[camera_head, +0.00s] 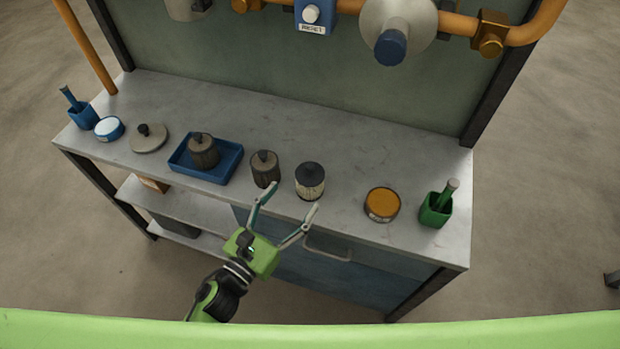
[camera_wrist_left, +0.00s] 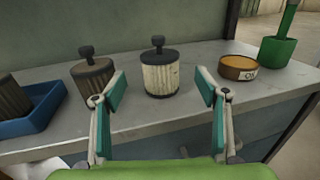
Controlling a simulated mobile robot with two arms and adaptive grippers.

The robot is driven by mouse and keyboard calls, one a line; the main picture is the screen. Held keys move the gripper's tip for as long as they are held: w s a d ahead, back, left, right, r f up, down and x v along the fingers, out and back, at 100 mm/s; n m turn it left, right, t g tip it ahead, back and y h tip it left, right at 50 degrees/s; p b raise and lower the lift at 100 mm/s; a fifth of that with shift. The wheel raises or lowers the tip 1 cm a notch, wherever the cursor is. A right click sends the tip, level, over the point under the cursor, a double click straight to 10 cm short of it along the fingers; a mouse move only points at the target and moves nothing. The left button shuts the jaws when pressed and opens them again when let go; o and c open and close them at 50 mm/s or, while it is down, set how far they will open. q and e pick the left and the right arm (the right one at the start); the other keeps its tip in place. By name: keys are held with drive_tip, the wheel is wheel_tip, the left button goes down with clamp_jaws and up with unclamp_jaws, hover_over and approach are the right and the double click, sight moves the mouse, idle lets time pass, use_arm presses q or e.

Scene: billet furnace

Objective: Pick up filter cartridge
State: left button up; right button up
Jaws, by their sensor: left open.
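A cream pleated filter cartridge (camera_head: 310,184) with a black cap and knob stands upright on the workbench (camera_head: 360,160). It also shows in the left wrist view (camera_wrist_left: 160,76), centred beyond and between my fingers. A darker brown cartridge (camera_head: 265,170) stands just left of it, and it shows in the wrist view too (camera_wrist_left: 93,79). Another brown cartridge (camera_head: 203,152) sits in a blue tray (camera_head: 219,176). My left gripper (camera_head: 294,196) is open and empty at the bench's front edge, apart from the cream cartridge. My right gripper is not in view.
An orange-topped tin (camera_head: 382,204) and a green holder (camera_head: 436,210) stand to the right. A grey lid (camera_head: 149,138), a blue-and-white tin (camera_head: 109,128) and a blue holder (camera_head: 82,115) stand at the left. The bench behind the cartridges is clear. Orange pipes (camera_head: 455,25) run above.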

sight(310, 177)
use_arm(q)
drive_tip(key=x, duration=0.8)
drive_tip(key=shift+w+d+f, duration=0.15)
drive_tip(key=shift+w, duration=0.1)
drive_tip(key=c, duration=1.3)
